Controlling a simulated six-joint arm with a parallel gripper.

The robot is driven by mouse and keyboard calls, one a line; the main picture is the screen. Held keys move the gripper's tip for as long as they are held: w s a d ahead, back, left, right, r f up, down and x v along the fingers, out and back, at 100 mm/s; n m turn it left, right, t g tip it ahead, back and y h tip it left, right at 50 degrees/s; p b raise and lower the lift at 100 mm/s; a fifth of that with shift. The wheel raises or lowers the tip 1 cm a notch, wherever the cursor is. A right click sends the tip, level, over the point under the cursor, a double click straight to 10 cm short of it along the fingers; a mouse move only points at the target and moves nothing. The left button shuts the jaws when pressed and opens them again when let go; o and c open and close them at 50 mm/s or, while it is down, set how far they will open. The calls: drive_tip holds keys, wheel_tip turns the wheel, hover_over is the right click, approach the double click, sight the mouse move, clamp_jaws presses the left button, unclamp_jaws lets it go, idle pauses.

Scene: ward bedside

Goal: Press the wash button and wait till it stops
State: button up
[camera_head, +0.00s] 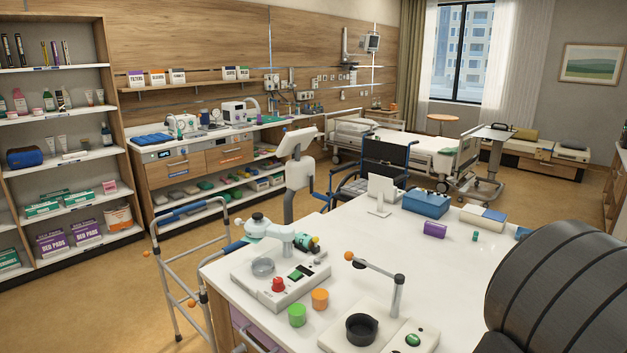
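Which button is the wash button cannot be told; no label is readable. A white device (258,290) on the near left of the white table has a red knob (278,284), a green rectangular button (296,274) and a clear round dish (263,267). A second white device (383,341) at the table's front has a round green button (413,340), a black round cup (361,328) and a post with an arm ending in an orange ball. Whether either device is running cannot be told. My gripper is not in view; a large dark ribbed part of my arm fills the lower right.
Green (297,314) and orange (320,298) cups stand between the devices. A blue box (427,203), purple box (435,230) and white stand (383,190) sit farther back. The table's middle right is clear. A walker (183,286) stands left of the table.

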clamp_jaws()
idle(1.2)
